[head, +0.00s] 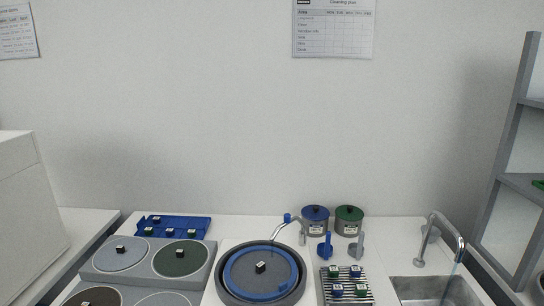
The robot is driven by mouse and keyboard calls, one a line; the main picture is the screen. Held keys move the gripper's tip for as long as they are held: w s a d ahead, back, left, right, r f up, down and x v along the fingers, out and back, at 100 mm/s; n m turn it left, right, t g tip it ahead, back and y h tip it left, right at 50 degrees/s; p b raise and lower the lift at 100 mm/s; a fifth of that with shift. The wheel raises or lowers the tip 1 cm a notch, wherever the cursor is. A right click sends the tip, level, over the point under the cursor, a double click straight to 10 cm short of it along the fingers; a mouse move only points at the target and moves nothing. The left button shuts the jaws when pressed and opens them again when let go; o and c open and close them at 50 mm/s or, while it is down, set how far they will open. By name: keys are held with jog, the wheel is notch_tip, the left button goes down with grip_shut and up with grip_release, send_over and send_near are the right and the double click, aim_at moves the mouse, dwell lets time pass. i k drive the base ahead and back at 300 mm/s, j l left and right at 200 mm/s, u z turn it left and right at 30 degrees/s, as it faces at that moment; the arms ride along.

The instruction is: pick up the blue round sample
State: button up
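Several small samples with dark tops and white marks sit on a metal drying rack (347,303) at the front, right of the middle. A blue sample (355,271) is at its back right and another blue sample (337,291) at its front left. Green samples (333,271) share the rack. A blue tray (200,221) at the back left holds more small samples, among them a blue-looking one (170,232). The samples are too small to tell round from other shapes. My gripper is not in view.
A round machine with a blue disc (238,284) stands in the middle. Grey disc machines (120,253) are at left. A blue-lidded pot (315,214), a green-lidded pot (349,214) and a bent spout stand behind the rack. A sink (432,290) with a tap (447,232) is at right.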

aim_at(355, 271)
jog(key=i+l, duration=0.2)
jog(key=l, duration=0.15)
jog(key=i+l, duration=0.25)
jog(key=i+l+z, duration=0.1)
jog(key=l, duration=0.35)
jog(key=i, duration=0.1)
